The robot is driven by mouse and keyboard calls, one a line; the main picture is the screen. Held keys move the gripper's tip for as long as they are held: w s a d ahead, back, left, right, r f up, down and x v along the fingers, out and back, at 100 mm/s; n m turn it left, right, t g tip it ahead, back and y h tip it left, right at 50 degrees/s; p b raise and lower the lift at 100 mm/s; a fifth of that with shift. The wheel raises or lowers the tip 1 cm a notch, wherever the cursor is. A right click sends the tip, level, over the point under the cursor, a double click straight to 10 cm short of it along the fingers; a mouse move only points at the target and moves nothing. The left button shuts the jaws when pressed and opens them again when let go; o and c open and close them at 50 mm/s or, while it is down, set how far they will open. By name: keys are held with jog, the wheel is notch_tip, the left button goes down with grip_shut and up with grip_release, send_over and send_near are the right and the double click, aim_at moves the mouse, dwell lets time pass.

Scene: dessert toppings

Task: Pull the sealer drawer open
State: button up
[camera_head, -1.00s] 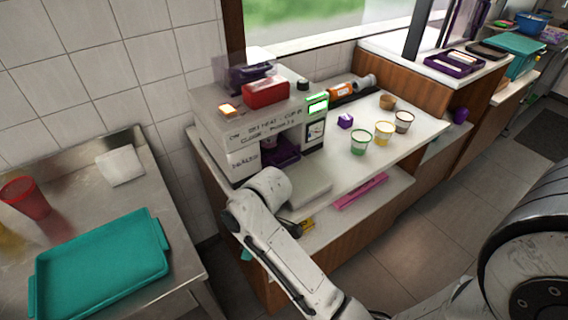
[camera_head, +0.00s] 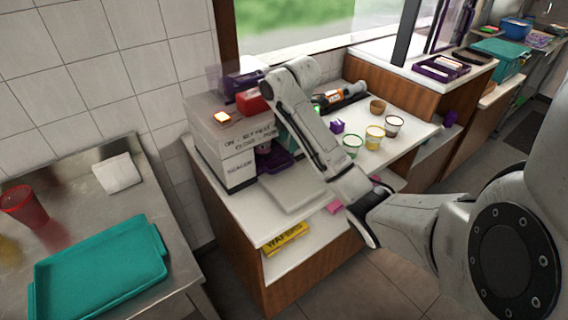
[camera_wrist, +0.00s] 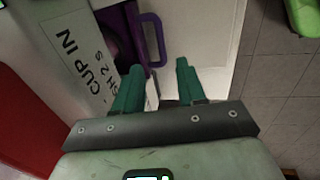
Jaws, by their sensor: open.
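The sealer (camera_head: 225,145) is a pale box-shaped machine with printed lettering on the counter, beside the tiled wall. Its purple drawer (camera_head: 275,160) shows low in its front opening, partly hidden by my arm. In the wrist view the drawer's purple looped handle (camera_wrist: 153,40) shows at the top, beside the sealer's lettered panel (camera_wrist: 75,50). My gripper (camera_wrist: 158,88) has two teal fingers spread apart with nothing between them. The handle lies beyond the fingertips, slightly left of their middle, and appears apart from them. In the head view my arm mostly hides the gripper.
A red box (camera_head: 250,101) sits on the sealer. A yellow box (camera_head: 286,238) lies on the shelf below. A teal tray (camera_head: 100,265) is on the steel table at left.

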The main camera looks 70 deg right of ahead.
aim_at(284, 166)
jog(key=f+b, duration=0.4)
jog(key=f, duration=0.1)
jog(key=w+f+b, duration=0.1)
jog(key=f+b, duration=0.1)
jog(key=f, duration=0.1)
jog(key=shift+w+d+f+b, duration=0.1)
jog(key=shift+d+b, duration=0.2)
jog(key=shift+b, duration=0.05)
jog(key=shift+w+d+f+p, duration=0.1)
jog(key=shift+f+p, duration=0.1)
jog(key=shift+f, duration=0.35)
jog(key=shift+w+d+f+p, duration=0.1)
jog(key=shift+f+p, duration=0.1)
jog(key=shift+f, duration=0.3)
grip_shut()
